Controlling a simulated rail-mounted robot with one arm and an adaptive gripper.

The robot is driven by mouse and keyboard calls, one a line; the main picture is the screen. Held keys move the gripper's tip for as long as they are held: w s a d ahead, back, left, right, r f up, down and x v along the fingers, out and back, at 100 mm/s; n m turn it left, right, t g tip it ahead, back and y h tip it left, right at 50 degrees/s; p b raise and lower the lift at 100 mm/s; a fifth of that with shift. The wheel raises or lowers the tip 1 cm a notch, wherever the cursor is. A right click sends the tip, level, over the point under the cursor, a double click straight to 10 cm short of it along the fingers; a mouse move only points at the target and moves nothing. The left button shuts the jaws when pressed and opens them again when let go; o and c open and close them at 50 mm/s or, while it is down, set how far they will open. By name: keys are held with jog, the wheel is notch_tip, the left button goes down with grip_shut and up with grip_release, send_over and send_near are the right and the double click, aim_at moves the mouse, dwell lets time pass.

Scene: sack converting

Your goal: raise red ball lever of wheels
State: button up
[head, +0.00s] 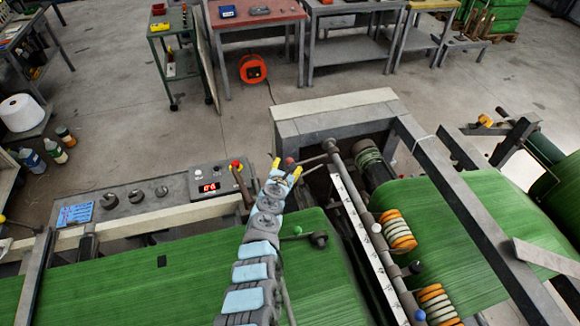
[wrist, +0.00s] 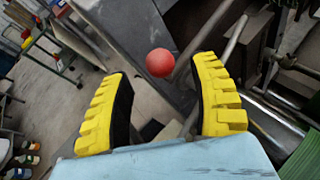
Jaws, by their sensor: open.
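The red ball (head: 289,161) is the end knob of a thin grey lever (head: 312,160) that joins the machine's shaft by the slitting wheels. In the wrist view the red ball (wrist: 160,62) appears between my two yellow fingertips, with space on both sides. My gripper (head: 287,168) is open, and no contact with the ball shows. The orange and white wheels (head: 397,230) sit along the shaft, with a second set (head: 435,303) nearer. How deep the ball sits between the fingers is hard to tell.
A control box (head: 215,180) with a red display and a red button stands left of my gripper. Green woven web (head: 310,265) lies under my arm. A grey frame block (head: 335,115) stands just beyond the lever. A green ball knob (head: 298,230) is close to my arm.

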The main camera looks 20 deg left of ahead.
aim_at(290, 162)
jog(key=shift+f+b+x, duration=0.2)
jog(key=shift+b+x, duration=1.5)
jog(key=shift+b, duration=0.2)
jog(key=shift+w+a+r+b, duration=0.1)
jog(key=shift+w+b, duration=0.25)
jog(key=shift+b, duration=0.2)
grip_shut()
